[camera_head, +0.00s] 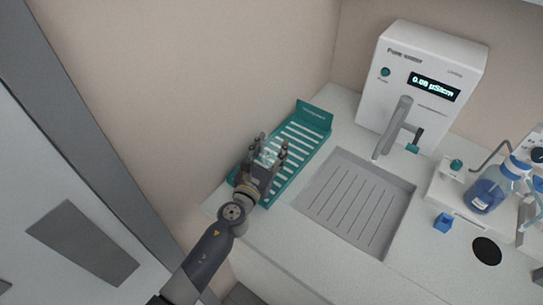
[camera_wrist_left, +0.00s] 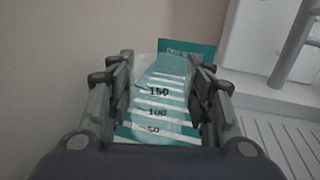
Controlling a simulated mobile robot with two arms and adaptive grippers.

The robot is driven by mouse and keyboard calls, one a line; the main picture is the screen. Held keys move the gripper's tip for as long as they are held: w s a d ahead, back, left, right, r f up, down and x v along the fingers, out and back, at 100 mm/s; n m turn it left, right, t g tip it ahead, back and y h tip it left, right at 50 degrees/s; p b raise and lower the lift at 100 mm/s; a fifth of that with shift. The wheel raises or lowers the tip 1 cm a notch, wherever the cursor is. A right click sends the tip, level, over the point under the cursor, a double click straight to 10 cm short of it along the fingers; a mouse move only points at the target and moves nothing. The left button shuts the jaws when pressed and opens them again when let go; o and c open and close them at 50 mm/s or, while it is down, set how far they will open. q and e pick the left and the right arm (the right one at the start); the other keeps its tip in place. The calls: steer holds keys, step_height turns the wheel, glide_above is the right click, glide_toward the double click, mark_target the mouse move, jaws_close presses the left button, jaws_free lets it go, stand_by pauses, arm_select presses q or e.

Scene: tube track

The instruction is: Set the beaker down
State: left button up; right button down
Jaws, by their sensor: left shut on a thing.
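The beaker (camera_wrist_left: 158,103) is clear, with dark volume marks, and sits between the fingers of my left gripper (camera_wrist_left: 160,100). In the head view the beaker (camera_head: 268,152) is small and partly hidden by the fingers. My left gripper (camera_head: 267,156) is shut on it, over the near half of the teal slatted rack (camera_head: 318,121). The rack's slats show through the beaker in the left wrist view. I cannot tell whether the beaker's base touches the rack. My right gripper is not in view.
A recessed grey sink (camera_head: 357,205) with a grooved floor lies right of the rack. Behind it stands a white water unit (camera_head: 425,75) with a grey spout (camera_head: 395,125). A blue-liquid bottle (camera_head: 487,194) and a small blue block (camera_head: 443,222) are farther right. A wall borders the rack's left.

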mark_target(268, 162)
arm_select(q)
steer(key=shift+f+b, duration=1.05)
steer(key=shift+f, duration=0.5)
steer(key=shift+s+f, duration=0.1)
steer(key=o, duration=0.9)
steer(key=v, duration=1.2)
